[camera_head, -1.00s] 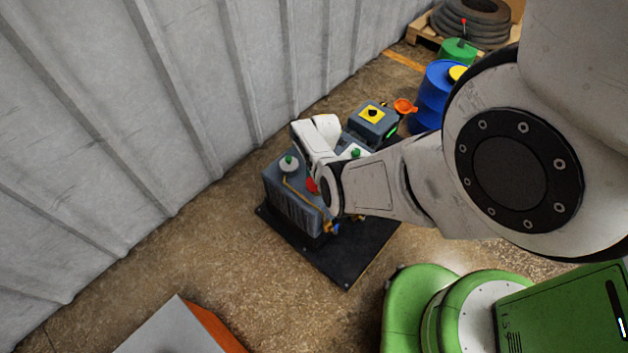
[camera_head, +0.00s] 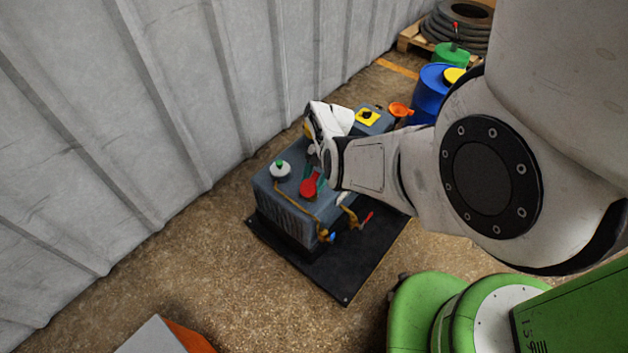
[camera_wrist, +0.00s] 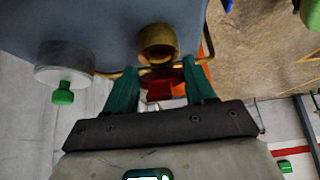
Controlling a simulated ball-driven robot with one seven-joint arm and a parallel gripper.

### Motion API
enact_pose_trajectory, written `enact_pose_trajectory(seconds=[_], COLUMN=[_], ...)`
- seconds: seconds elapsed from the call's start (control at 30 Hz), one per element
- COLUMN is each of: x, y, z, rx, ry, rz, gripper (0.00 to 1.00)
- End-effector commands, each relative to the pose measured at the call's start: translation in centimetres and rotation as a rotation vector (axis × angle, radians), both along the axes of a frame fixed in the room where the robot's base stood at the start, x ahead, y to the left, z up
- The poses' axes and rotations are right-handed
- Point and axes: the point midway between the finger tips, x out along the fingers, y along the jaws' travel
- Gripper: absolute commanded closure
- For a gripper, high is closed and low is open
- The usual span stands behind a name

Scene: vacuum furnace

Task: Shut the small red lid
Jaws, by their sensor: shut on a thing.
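The small red lid (camera_head: 309,187) is on top of the grey-blue machine (camera_head: 290,208), near its front right edge. It shows as a round red piece with a short tab towards my gripper. My gripper (camera_head: 317,171) is at that tab, its wrist leaning over the machine from behind. In the wrist view, the two teal fingers of my gripper (camera_wrist: 163,88) are on either side of a red part of the lid (camera_wrist: 166,87) and shut on it. A brass-coloured round neck (camera_wrist: 158,42) is just beyond. How far the lid is tilted is hard to tell.
A white-collared green knob (camera_head: 280,169) stands left of the lid; a yellow-brown pipe (camera_head: 297,202) runs along the machine. A grey box with a yellow plate (camera_head: 368,118) and a blue drum (camera_head: 433,92) stand behind. A corrugated wall (camera_head: 150,120) is left.

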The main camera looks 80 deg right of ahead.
Motion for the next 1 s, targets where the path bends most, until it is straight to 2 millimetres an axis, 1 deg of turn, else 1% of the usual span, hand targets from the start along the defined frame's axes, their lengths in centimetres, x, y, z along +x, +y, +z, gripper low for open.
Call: enact_pose_trajectory(seconds=[0.03, 0.23, 0.27, 0.47, 0.67, 0.77, 0.87, 1.0], x=[-0.1, -0.1, -0.1, -0.1, 0.0, -0.1, -0.4, -1.1], y=[0.0, 0.0, 0.0, 0.0, 0.0, -0.2, -0.7, -1.9], z=[-0.3, -0.3, -0.3, -0.2, -0.1, 0.2, 1.2, 3.3], rx=[-0.005, -0.005, -0.005, -0.003, -0.002, -0.003, -0.005, -0.005], ry=[0.003, 0.004, 0.004, 0.003, 0.002, 0.001, 0.001, 0.001], rz=[-0.001, -0.002, -0.002, -0.002, -0.001, -0.001, -0.003, -0.003], gripper=[1.0, 1.0, 0.43, 0.23, 0.23, 0.23, 0.23, 0.23])
